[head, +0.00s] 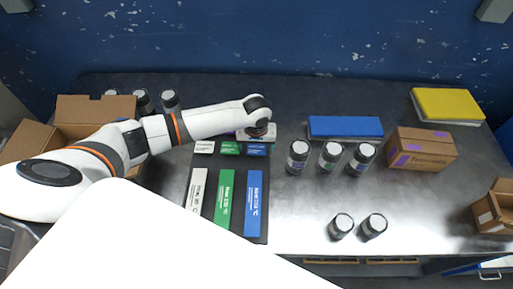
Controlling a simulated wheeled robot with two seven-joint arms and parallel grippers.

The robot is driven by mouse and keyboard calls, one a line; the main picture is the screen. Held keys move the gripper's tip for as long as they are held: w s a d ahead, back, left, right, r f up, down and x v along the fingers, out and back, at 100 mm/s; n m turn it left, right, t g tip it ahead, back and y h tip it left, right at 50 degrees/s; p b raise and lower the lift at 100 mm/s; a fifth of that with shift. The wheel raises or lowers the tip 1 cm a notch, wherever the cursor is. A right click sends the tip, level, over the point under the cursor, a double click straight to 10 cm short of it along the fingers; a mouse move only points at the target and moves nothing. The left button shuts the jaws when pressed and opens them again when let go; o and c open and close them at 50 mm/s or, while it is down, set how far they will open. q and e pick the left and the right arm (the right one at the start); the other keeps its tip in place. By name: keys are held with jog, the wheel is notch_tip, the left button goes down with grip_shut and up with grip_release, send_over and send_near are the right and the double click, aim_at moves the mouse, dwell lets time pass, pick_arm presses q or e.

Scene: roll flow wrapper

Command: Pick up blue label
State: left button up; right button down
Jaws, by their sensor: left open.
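A long blue label (254,203) lies at the right end of a dark mat (207,159), beside a long green label (224,198) and a white one (196,192). A small blue label piece (256,149) lies at the mat's back right, in a row with small green (230,148) and white (204,147) pieces. My left arm reaches in from the left. Its gripper (262,136) is open and points down just behind the small blue piece. The fingertips are small and partly hidden, so contact cannot be told. My right gripper is not in view.
Several dark bottles with grey caps stand right of the mat, such as one at the middle (330,156). A blue block (345,127), a cardboard box (421,149) and a yellow-topped stack (447,105) lie further right. An open box (95,108) is at left.

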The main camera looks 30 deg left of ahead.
pick_arm(q)
jog(key=shift+c, duration=0.5)
jog(key=c, duration=1)
jog(key=shift+o, duration=0.2)
